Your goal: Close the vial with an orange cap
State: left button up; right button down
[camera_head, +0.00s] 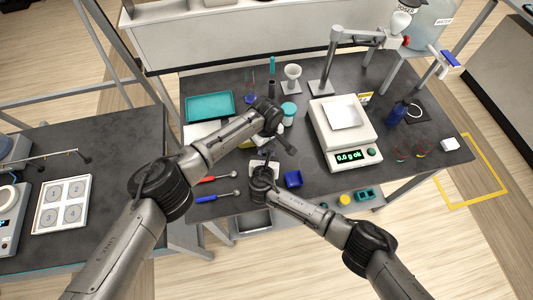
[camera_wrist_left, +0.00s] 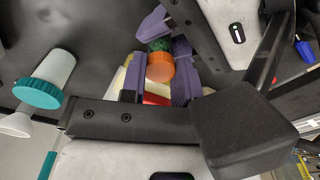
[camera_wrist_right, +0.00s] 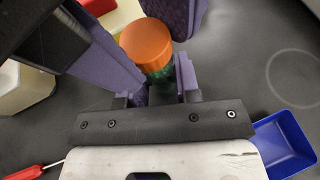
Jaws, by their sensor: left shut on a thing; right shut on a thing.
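The orange cap (camera_wrist_left: 160,67) is between the purple fingers of my left gripper (camera_wrist_left: 157,78), which is shut on it. The green vial (camera_wrist_left: 158,45) is directly against the cap, on the side away from my left wrist. In the right wrist view, the orange cap (camera_wrist_right: 146,42) sits at the top of the green vial (camera_wrist_right: 160,74), in line with it and apparently touching. My right gripper (camera_wrist_right: 164,84) is shut on the vial. Whether the cap is fully tightened cannot be told. In the head view, my arms hide the cap and vial.
A blue tray (camera_head: 293,179) lies close to my right gripper. A white jar with a teal lid (camera_head: 288,112) stands behind. The balance (camera_head: 343,130) is to the right, a teal tray (camera_head: 210,105) at back left. Red-handled (camera_head: 208,179) and blue-handled (camera_head: 207,199) tools lie at left.

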pick_arm(q)
jog(key=m, duration=0.5)
jog(key=shift+m, duration=0.3)
grip_shut()
jog(key=m, duration=0.4)
jog(key=o, duration=1)
grip_release()
jog(key=shift+r, duration=2.25)
